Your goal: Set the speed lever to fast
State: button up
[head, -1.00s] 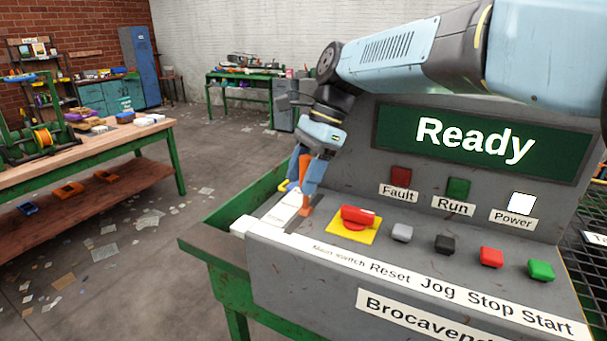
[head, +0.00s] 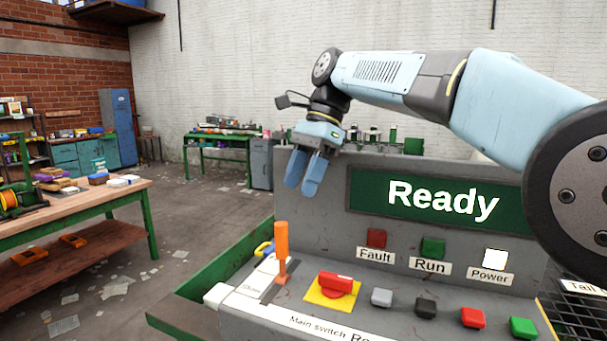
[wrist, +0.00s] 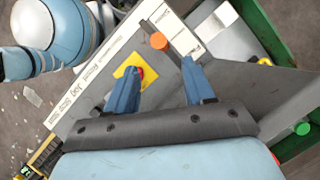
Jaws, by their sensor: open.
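The speed lever (head: 282,240) has an orange handle and stands nearly upright in a dark slot at the left end of the grey control panel (head: 300,288). In the wrist view its orange tip (wrist: 158,41) shows beyond my fingers, by the slot. White label strips lie beside the slot; their words are too small or cut off to read surely. My gripper (head: 300,186) is open and empty, above the lever and apart from it. Its two blue fingers (wrist: 165,95) are spread in the wrist view. The lever's exact place along the slot is hard to tell.
A red main switch (head: 337,283) on a yellow plate sits right of the lever. Grey, black, red and green buttons follow. The screen (head: 430,203) behind reads "Ready". A wooden workbench (head: 90,215) stands at the left, with open floor between.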

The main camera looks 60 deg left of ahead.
jog(key=shift+w+r, duration=0.15)
jog(key=shift+r, duration=0.2)
